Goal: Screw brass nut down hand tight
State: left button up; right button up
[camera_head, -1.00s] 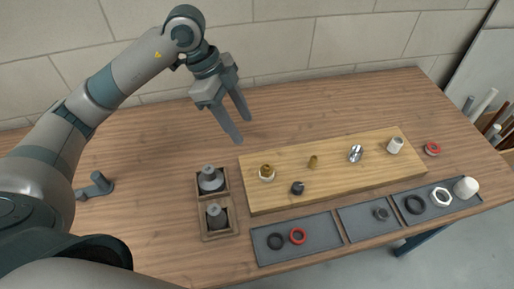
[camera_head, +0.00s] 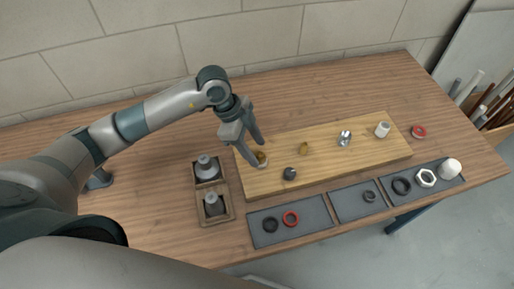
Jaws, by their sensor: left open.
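A brass nut (camera_head: 261,156) sits on a small pale fitting near the left end of the light wooden board (camera_head: 340,170). My left gripper (camera_head: 257,153) is open, with its fingers pointing down beside the nut, one on its left and one behind it. The near finger partly covers the nut and the fitting. I cannot tell whether the fingers touch the nut. A second small brass piece (camera_head: 303,148) stands farther right on the board. My right gripper is not in view.
Also on the board are a dark fitting (camera_head: 290,174), a chrome fitting (camera_head: 345,138) and a white fitting (camera_head: 382,129). A wooden holder (camera_head: 227,190) with two grey pieces stands left. Grey trays (camera_head: 320,208) with rings lie in front. The table behind the board is clear.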

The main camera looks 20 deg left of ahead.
pick_arm(q)
jog(key=shift+x, duration=1.05)
jog(key=shift+c, duration=0.3)
jog(key=c, duration=1.1)
jog(key=shift+w+f+m+g, duration=0.1)
jog(key=shift+m+g, duration=0.3)
jog(key=shift+m, duration=0.7)
jog(key=shift+m+g+b, duration=0.4)
jog(key=shift+m+b, duration=0.1)
jog(key=shift+m, duration=0.6)
